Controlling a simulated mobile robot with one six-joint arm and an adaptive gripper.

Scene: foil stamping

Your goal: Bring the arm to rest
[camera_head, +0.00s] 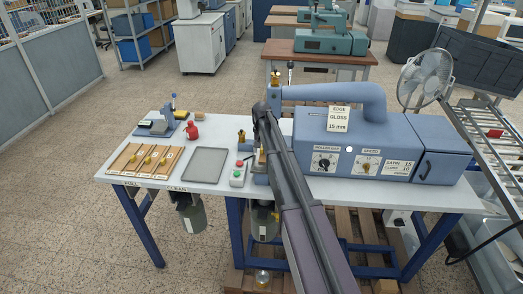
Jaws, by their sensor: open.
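My arm (292,190) shows as a long dark link rising from the bottom edge of the head view to a bend near the middle. It passes in front of the white-topped table and the left part of the blue machine (395,145). I cannot make out my gripper; the arm's far end seems hidden behind my own link. Nothing can be seen held.
A fan (426,77) and metal rails (487,140) stand at right.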

